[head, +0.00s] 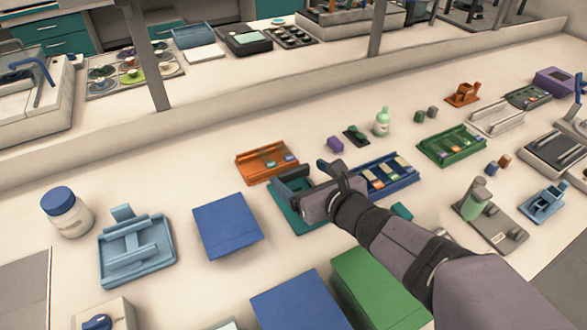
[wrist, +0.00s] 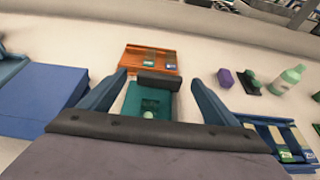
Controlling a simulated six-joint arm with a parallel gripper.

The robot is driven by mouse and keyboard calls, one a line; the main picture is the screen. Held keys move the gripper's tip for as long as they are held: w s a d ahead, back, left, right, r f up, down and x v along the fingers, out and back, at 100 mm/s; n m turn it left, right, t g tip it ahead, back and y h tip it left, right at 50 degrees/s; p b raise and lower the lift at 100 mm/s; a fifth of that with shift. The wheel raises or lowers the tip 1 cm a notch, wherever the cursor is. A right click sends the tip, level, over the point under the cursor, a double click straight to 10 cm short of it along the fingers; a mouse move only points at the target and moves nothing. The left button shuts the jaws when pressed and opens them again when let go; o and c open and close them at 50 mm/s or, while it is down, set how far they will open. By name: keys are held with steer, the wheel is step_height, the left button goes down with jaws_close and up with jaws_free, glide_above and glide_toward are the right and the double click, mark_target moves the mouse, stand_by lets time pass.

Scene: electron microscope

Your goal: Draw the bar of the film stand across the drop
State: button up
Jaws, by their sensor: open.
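The film stand is a teal plate (head: 290,218), partly hidden by my gripper (head: 318,182) in the head view. In the wrist view the teal plate (wrist: 150,97) lies between my gripper's two blue fingers (wrist: 158,78). A dark bar (wrist: 160,82) crosses the plate's far end, between the fingertips. The fingers stand apart, with a gap visible on each side of the bar. A small pale round spot (wrist: 149,115), apparently the drop, is on the plate nearer my wrist. The plate's near end is hidden by my gripper body.
An orange tray (head: 265,160) lies just beyond the stand. A blue slide tray (head: 388,178) is close on the right, and a blue box (head: 227,226) on the left. A purple block (head: 335,145) and a pale green bottle (head: 382,122) stand farther back.

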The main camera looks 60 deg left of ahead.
mark_target(295, 172)
steer(key=shift+x, duration=2.35)
steer(key=c, duration=1.5)
steer(key=shift+d+f, duration=0.1)
steer(key=shift+d, duration=0.3)
steer(key=d+b, duration=0.4)
steer(key=d, duration=0.3)
steer(key=shift+w+d, duration=0.1)
steer(key=shift+d, duration=0.4)
steer(key=shift+c, duration=0.2)
steer(key=shift+o, duration=0.2)
